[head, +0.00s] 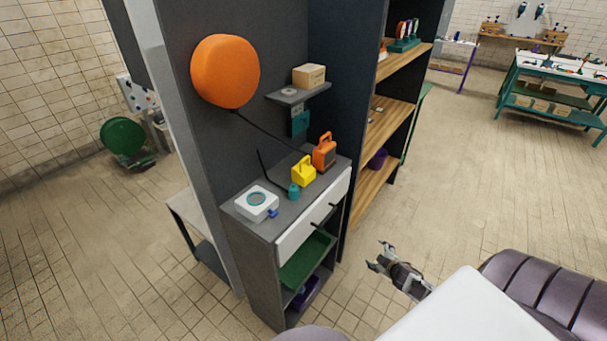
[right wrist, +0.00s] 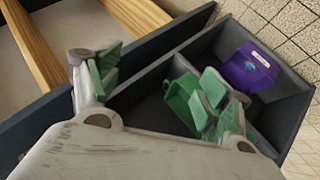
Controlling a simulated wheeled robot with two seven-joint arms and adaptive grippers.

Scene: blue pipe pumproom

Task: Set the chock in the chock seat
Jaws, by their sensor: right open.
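A yellow block with a loop handle (head: 303,173), possibly the chock, stands on the grey cabinet top (head: 284,220). I cannot tell for sure which thing is the chock seat. A white square block with a round teal-grey face (head: 257,202) sits near the cabinet's left front corner. My right gripper (head: 377,259) is open and empty, in the air in front of and right of the cabinet, apart from these things. In the right wrist view its green-padded fingers (right wrist: 160,85) stand wide apart above a dark compartment. My left gripper is not in view.
An orange handled device (head: 324,151) and a small teal cylinder (head: 294,191) share the cabinet top. A white drawer front (head: 315,213) lies below. A purple box (right wrist: 250,69) sits in the dark compartment. Wooden shelves (head: 385,125) stand behind. The tiled floor at right is open.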

